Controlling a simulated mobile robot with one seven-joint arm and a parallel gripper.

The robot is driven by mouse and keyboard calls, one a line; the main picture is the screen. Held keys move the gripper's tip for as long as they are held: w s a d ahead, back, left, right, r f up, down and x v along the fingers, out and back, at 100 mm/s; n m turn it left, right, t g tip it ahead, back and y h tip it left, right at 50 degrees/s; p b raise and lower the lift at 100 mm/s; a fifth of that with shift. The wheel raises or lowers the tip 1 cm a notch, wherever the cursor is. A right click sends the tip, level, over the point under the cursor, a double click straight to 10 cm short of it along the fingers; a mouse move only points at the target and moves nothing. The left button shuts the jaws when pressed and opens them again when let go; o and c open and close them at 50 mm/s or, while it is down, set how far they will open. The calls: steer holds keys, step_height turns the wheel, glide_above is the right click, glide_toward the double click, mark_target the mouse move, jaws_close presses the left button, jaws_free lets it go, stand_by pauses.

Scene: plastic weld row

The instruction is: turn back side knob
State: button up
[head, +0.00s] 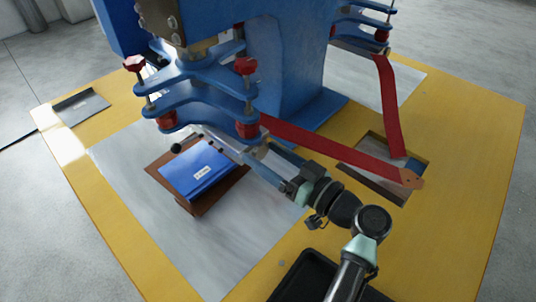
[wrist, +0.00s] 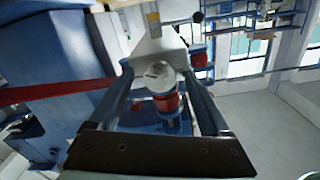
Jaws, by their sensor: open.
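A blue press (head: 200,88) carries several red knobs. An upper left knob (head: 134,63) and an upper right knob (head: 246,66) stand above its plates. A lower left knob (head: 166,120) and a lower right knob (head: 247,129) sit under them. Which one is the back side knob I cannot tell. My gripper (head: 254,160) reaches in from the lower right, close to the lower right knob. In the wrist view my gripper (wrist: 160,72) is open, its fingers either side of a pale round bar end, with a red knob (wrist: 166,101) showing below that end. Contact is unclear.
A blue booklet (head: 197,170) lies on a brown board (head: 226,187) below the press. A rectangular opening (head: 350,172) is in the yellow table (head: 470,150). A black tray (head: 300,270) is at the front.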

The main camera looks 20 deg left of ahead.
steer(key=v, duration=1.3)
steer(key=shift+r, duration=0.1)
